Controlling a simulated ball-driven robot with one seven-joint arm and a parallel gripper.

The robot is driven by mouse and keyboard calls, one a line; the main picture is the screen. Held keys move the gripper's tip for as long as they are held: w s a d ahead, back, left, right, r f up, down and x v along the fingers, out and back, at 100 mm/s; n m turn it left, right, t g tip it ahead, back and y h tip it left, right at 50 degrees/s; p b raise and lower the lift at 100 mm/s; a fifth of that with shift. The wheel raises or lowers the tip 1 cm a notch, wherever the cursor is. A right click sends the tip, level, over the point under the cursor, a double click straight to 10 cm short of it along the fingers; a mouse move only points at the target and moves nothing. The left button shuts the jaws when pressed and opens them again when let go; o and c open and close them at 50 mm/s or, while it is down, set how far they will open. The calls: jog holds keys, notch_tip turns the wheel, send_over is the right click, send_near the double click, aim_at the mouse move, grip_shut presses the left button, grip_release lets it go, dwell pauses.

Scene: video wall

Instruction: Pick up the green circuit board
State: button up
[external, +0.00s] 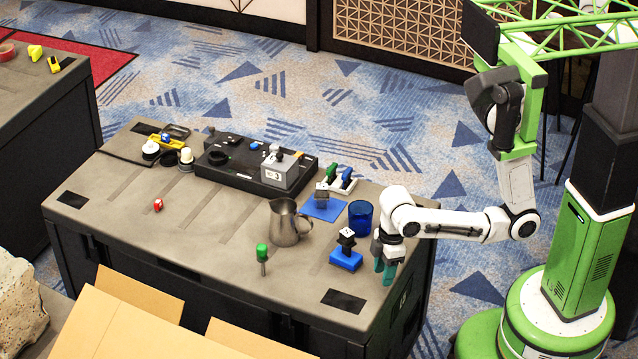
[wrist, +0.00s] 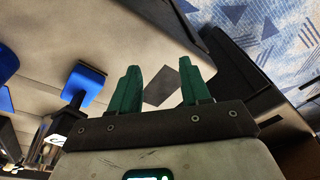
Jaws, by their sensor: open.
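I cannot make out a flat green circuit board for certain in either view. A small green piece (external: 331,171) stands among blue and white pieces at the table's right back; it is too small to identify. A green-topped tool (external: 262,251) with a thin shaft stands near the front middle. My gripper (external: 385,272) has teal fingers pointing down over the table's right end, right of the blue block. In the wrist view my gripper (wrist: 160,88) is open, with nothing between its fingers. Beyond them lies a dark patch on the table top.
A metal pitcher (external: 286,223), a blue cup (external: 361,217) and a blue block with a black top (external: 346,256) stand left of my gripper. A black tray with a grey device (external: 279,168) is at the back. The table's front left is mostly clear. Open cardboard box (external: 130,325) in front.

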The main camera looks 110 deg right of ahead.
jog(key=w, duration=0.4)
jog(key=w+d+n+t+y, duration=0.1)
jog(key=w, duration=0.3)
jog(key=w+n, duration=0.1)
jog(key=w, duration=0.3)
jog(key=shift+d+r+t, duration=0.3)
jog(key=shift+r+t, duration=0.05)
jog(key=shift+t, duration=0.05)
jog(key=w+d+r+n+b, duration=0.1)
jog(key=w+d+r+n, duration=0.15)
jog(key=d, duration=0.45)
jog(key=w+d+r+n+h, duration=0.1)
jog(key=w+d, duration=0.2)
jog(key=d, duration=0.5)
jog(key=w+d+r+n+b, duration=0.1)
jog(key=w+d+r+n, duration=0.15)
jog(key=d, duration=0.45)
jog(key=g+b, duration=0.3)
jog(key=b, duration=0.1)
send_near(331, 168)
jog(key=shift+w+a+n, duration=0.2)
jog(key=shift+a+n, duration=0.1)
jog(key=shift+n, duration=0.1)
jog(key=f, duration=0.4)
jog(key=shift+s+d+f, duration=0.1)
jog(key=shift+s+f, duration=0.1)
jog(key=shift+s, duration=0.05)
jog(key=shift+w+f, duration=0.15)
jog(key=shift+f, duration=3.05)
jog(key=shift+c, duration=0.4)
